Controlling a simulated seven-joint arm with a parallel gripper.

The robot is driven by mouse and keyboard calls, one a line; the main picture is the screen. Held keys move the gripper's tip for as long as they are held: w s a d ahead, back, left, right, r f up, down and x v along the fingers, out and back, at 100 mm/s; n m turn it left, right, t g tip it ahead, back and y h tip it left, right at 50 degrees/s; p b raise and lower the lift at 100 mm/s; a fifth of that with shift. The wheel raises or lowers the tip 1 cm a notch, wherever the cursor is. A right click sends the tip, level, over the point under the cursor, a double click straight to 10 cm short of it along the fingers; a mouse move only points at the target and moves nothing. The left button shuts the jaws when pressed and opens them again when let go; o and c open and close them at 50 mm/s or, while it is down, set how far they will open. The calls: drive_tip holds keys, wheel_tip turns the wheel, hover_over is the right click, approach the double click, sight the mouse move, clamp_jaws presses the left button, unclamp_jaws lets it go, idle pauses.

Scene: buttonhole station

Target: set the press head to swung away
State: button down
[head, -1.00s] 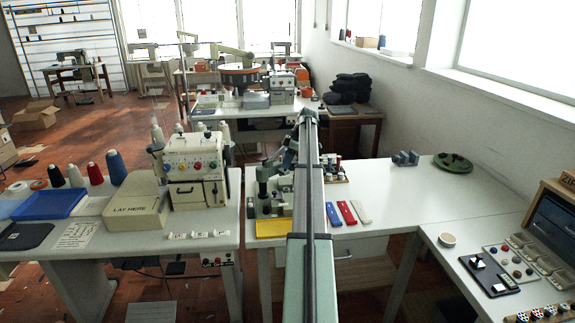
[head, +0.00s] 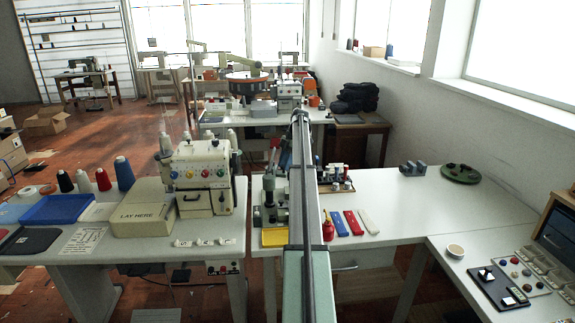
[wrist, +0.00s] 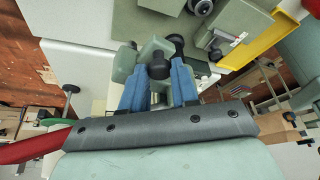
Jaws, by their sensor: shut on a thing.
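The grey-green press (head: 268,212) stands on the white table just left of my arm in the head view, which hides part of it. In the wrist view, my gripper (wrist: 159,82) has its blue fingers closed around a dark round knob (wrist: 158,66). The knob is joined to a pale green part, apparently the press head (wrist: 127,63). A green machine body (wrist: 190,20) with a dark round fitting lies just beyond it. My arm hides the gripper's tips in the head view, and I cannot tell there how far the press head is swung.
A yellow tray (head: 275,238) lies at the front. A red bottle (head: 328,228) and blue, red and white strips lie right of my arm. A cream sewing machine (head: 203,175) stands at left.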

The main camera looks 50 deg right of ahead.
drive_tip(key=shift+w, duration=0.2)
idle(0.4)
drive_tip(key=c, duration=0.8)
unclamp_jaws()
drive_tip(key=shift+c, duration=0.2)
drive_tip(key=shift+d+r, duration=0.25)
drive_tip(key=shift+r, duration=0.2)
drive_tip(key=s+d+r, duration=0.1)
drive_tip(key=d, duration=0.5)
drive_tip(key=s+d+r, duration=0.2)
drive_tip(key=d, duration=0.5)
drive_tip(key=shift+r, duration=0.3)
